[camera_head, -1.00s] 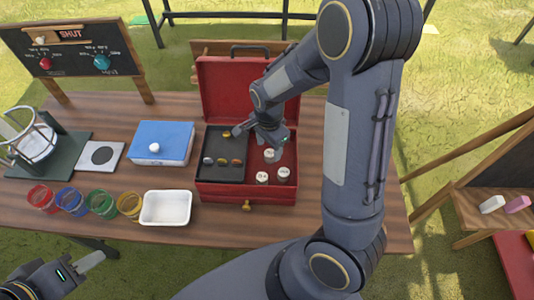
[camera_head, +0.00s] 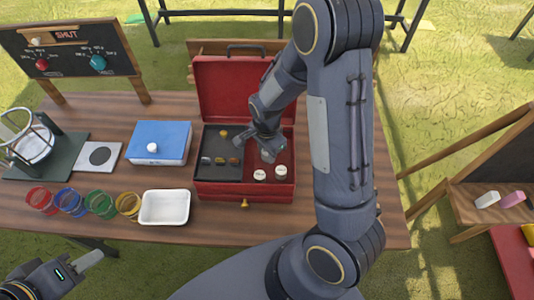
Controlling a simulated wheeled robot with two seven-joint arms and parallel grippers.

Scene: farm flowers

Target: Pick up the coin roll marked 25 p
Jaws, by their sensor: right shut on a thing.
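The red cash box (camera_head: 244,190) stands open on the table. In its right compartment two coin rolls with pale tops, one left (camera_head: 260,174) and one right (camera_head: 281,171), stand upright near the front. Their markings are too small to read. My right gripper (camera_head: 264,152) is low over this compartment, just behind those two rolls. It is shut on a coin roll, which the gripper itself mostly hides, so I cannot read its mark. My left gripper (camera_head: 88,262) is off the table's front edge at the lower left, away from the box; its jaw opening is unclear.
The box's dark left tray (camera_head: 215,172) holds several small coloured pieces. The raised red lid (camera_head: 225,90) is behind my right gripper.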

